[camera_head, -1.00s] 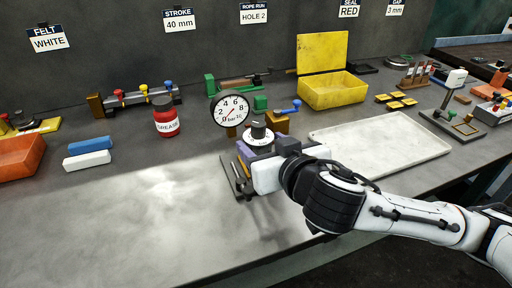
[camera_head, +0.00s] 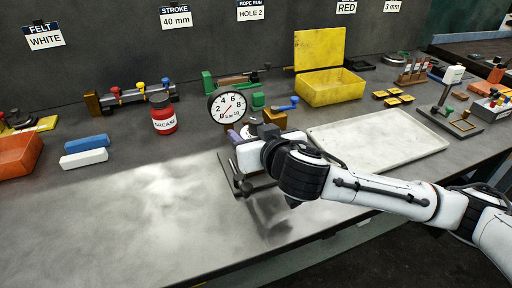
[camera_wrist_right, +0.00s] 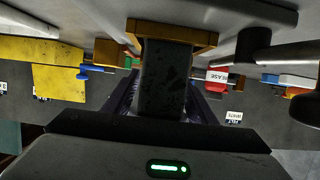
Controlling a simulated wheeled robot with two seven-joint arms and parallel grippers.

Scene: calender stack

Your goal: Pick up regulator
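The regulator's round white dial gauge (camera_head: 228,107), marked in bar, stands upright near the middle of the bench in the head view. A purple part (camera_head: 234,137) shows beside the gripper. In the right wrist view a dark block with a brass-coloured edge (camera_wrist_right: 170,80) fills the middle, with purple edges on both sides. My left gripper is out of view.
A red grease jar (camera_head: 163,114) stands left of the gauge. A flat pale tray (camera_head: 385,140) lies to the right and an open yellow box (camera_head: 330,85) stands behind. Blue and white blocks lie at left. The front left bench is clear.

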